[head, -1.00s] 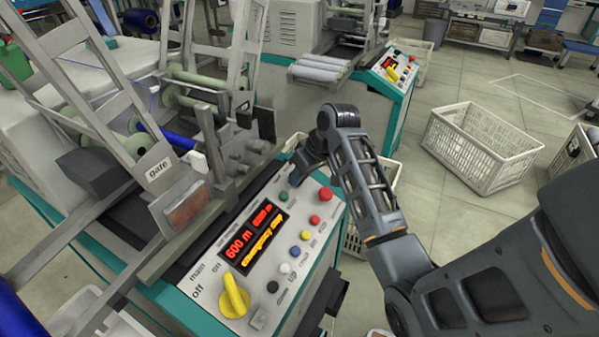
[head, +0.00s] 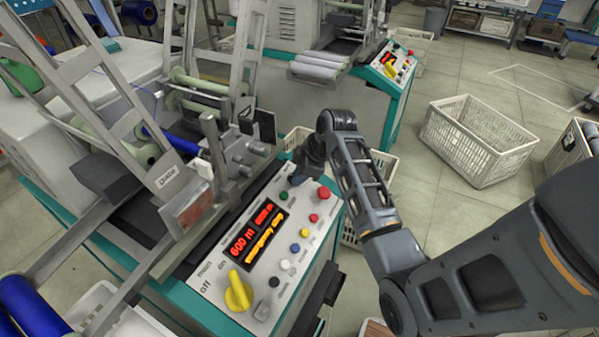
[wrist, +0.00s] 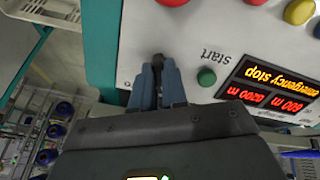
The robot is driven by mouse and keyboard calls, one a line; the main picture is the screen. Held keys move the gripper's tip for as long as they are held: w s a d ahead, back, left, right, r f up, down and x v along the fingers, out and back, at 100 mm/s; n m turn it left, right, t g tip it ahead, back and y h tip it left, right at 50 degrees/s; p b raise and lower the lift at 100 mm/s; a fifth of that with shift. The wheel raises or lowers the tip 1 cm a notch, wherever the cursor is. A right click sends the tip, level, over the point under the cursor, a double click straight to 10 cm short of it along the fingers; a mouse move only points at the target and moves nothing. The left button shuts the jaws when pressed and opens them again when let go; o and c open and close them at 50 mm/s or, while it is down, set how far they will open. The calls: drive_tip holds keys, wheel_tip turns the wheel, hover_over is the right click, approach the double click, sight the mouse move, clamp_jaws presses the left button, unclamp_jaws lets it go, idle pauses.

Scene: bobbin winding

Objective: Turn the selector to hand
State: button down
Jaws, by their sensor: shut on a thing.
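The control panel (head: 268,262) has a lit display (head: 256,232) reading 600 m and "emergency stop". My gripper (head: 297,179) is at the panel's far end, beside the green start button (head: 284,196). In the wrist view, my gripper (wrist: 160,78) points at the panel face, its fingers shut on a small dark knob, the selector (wrist: 158,61). The fingers hide most of the selector, so its setting and labels cannot be read. The green start button (wrist: 206,77) is just right of the fingers there.
A red button (head: 323,193) and several smaller coloured buttons line the panel's right side. The yellow main switch (head: 238,291) is at its near end. The winder's metal frame (head: 216,160) stands left. A white crate (head: 479,140) is on the floor at right.

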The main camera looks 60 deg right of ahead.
drive_tip(key=shift+n, duration=0.5)
drive_tip(key=c, duration=1.2)
unclamp_jaws()
drive_tip(key=shift+o, duration=0.2)
drive_tip(key=shift+r, duration=0.1)
drive_tip(key=v, duration=0.7)
drive_tip(key=shift+s+r+p, duration=0.15)
drive_tip(key=shift+r+p, duration=0.15)
drive_tip(key=shift+p, duration=0.15)
drive_tip(key=shift+a, duration=0.1)
